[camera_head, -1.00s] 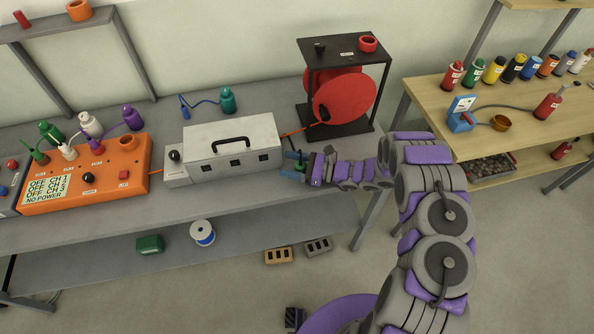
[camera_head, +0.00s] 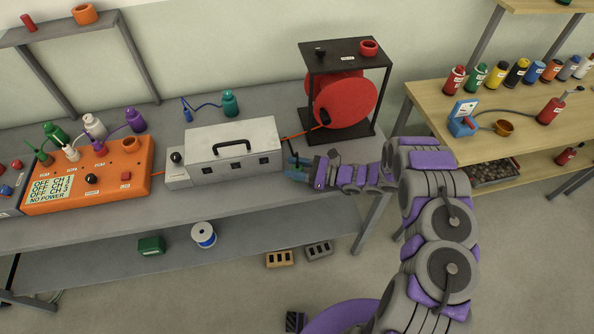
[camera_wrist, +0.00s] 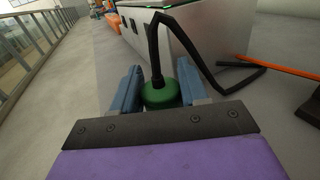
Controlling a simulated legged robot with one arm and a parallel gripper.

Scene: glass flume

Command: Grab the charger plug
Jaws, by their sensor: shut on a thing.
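The charger plug is a green, rounded piece with a black cable; in the wrist view the plug (camera_wrist: 160,94) sits between the two blue fingers. My gripper (camera_wrist: 158,90) is shut on it. In the head view my gripper (camera_head: 295,164) is at the right end of the grey box, over the bench's front part, and the plug is mostly hidden by the fingers there. The black cable (camera_wrist: 153,50) rises from the plug, bends over beside the box and runs to the right.
The grey box (camera_head: 232,135) with a black handle stands just left of my gripper. A red reel in a black frame (camera_head: 342,108) stands behind it, with an orange cord (camera_wrist: 282,67) running toward the box. An orange power unit (camera_head: 60,204) is farther left. The bench front is clear.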

